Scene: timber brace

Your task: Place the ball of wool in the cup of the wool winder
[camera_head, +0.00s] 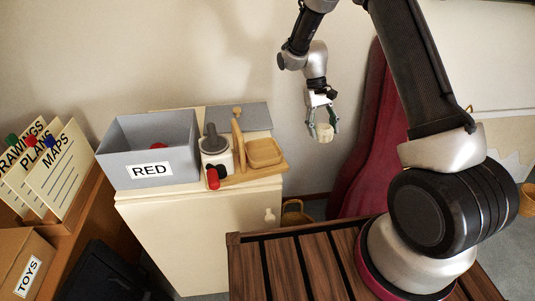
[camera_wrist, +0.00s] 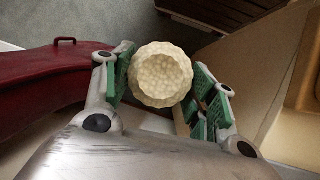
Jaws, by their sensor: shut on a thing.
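A cream ball of wool (camera_head: 325,134) with a bumpy surface is held in my gripper (camera_head: 322,128), in the air right of the cabinet. In the wrist view the ball (camera_wrist: 160,75) sits between the green-padded fingers (camera_wrist: 158,88). The wool winder (camera_head: 237,175) stands on the cabinet top, to the left of my gripper and lower in the picture. It has a wooden base, an upright wooden piece, a square wooden cup (camera_head: 265,152), and a pale body with a dark cone and a red handle (camera_head: 213,178). The cup looks empty.
A grey box labelled RED (camera_head: 150,145) stands left of the winder on the cream cabinet (camera_head: 190,235). A slatted wooden table (camera_head: 300,265) is in front. Card files (camera_head: 55,170) stand at far left.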

